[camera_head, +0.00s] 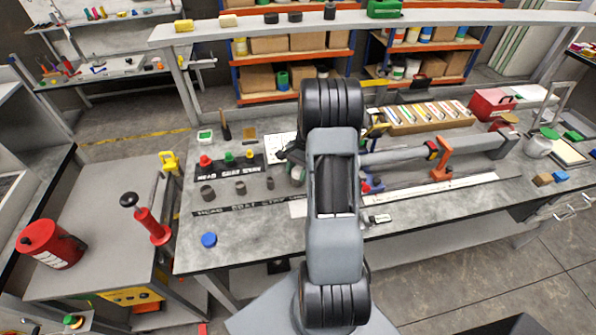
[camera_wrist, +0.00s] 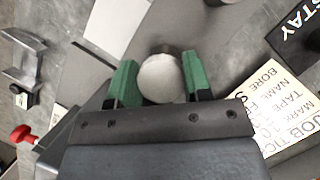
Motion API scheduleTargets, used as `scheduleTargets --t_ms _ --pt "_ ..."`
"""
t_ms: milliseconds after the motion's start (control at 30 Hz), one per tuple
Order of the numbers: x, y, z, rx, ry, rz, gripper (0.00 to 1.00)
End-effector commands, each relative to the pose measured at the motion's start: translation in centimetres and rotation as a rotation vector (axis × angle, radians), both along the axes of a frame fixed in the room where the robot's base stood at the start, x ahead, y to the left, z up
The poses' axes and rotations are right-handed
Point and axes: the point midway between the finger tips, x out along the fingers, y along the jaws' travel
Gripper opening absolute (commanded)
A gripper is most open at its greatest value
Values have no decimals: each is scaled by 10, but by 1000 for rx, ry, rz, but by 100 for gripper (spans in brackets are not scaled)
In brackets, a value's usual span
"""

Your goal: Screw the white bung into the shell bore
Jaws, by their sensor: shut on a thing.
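The white bung (camera_wrist: 160,80) shows its round pale end in the wrist view, between the green fingers of my gripper (camera_wrist: 158,84). My gripper is shut on it. A dark shape lies just beyond the bung's far edge; I cannot tell whether it is the bore or a shadow. In the head view my gripper (camera_head: 292,168) is left of my arm, low over the bench, and my arm partly hides it. A grey tube (camera_head: 400,158) lies clamped along the bench to the right of my arm. The shell bore's mouth is not clearly visible.
Red (camera_head: 205,160), green (camera_head: 228,158) and yellow (camera_head: 249,154) plugs stand on a labelled black strip. Dark grey rings (camera_head: 240,187) stand on the left of the bench. A printed job card (camera_wrist: 285,105) lies close right of my gripper.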

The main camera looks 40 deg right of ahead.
Motion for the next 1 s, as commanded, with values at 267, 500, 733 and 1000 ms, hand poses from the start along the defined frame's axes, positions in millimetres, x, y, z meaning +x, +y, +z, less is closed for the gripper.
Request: scheduleTargets --t_ms 267,500,733,1000 --pt "1 0 0 0 -1 -351 19" --pt "1 1 0 1 0 -381 19" --pt "1 1 1 1 0 -581 19" --pt "2 0 -1 1 1 -783 19"
